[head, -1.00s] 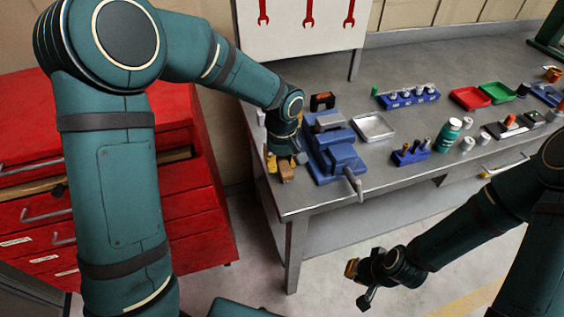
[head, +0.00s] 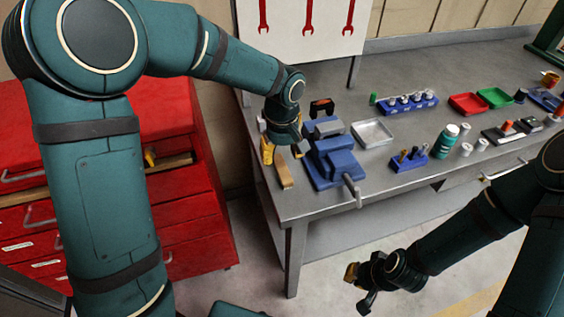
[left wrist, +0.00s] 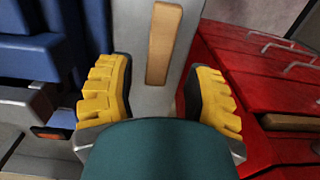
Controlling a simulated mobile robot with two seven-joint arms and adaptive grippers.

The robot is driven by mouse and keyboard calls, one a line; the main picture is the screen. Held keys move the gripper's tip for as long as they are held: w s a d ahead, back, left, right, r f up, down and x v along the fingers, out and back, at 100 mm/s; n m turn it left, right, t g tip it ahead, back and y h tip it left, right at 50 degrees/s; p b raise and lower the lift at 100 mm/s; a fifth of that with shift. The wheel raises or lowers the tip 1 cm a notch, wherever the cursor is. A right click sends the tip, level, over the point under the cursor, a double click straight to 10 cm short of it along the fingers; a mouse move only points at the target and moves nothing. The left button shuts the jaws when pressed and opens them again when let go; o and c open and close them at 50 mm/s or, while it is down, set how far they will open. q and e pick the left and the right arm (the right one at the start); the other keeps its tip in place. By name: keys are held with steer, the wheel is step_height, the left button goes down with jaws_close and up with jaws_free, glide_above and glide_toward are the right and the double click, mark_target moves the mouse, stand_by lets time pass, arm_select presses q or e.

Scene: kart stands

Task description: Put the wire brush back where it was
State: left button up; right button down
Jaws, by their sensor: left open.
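The wire brush (head: 284,172) shows as a pale wooden strip lying at the left end of the grey bench, left of the blue vise. It also shows in the left wrist view (left wrist: 163,45), beyond the fingertips; its bristles are hidden. My left gripper (head: 282,149) is over the bench just behind the brush. In the left wrist view its yellow fingers (left wrist: 160,97) are wide apart, with nothing between them, and the brush is apart from them. My right gripper (head: 358,285) hangs low in front of the bench, away from the brush; its jaw opening is unclear.
The blue vise (head: 336,163) stands close right of the brush, its handle jutting over the front edge. A red drawer cabinet (head: 185,216) stands left of the bench with an upper drawer open. A metal tray (head: 372,134) and a blue holder (head: 409,160) stand farther right.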

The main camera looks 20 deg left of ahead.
mark_target(282, 168)
arm_select(q)
step_height(282, 168, up, 6)
steer(key=p, duration=0.1)
steer(key=shift+r, duration=0.25)
arm_select(e)
steer(key=shift+s+r, duration=0.15)
steer(key=shift+r, duration=0.6)
arm_select(q)
steer(key=shift+s+f, duration=0.1)
arm_select(e)
steer(key=shift+s, duration=0.1)
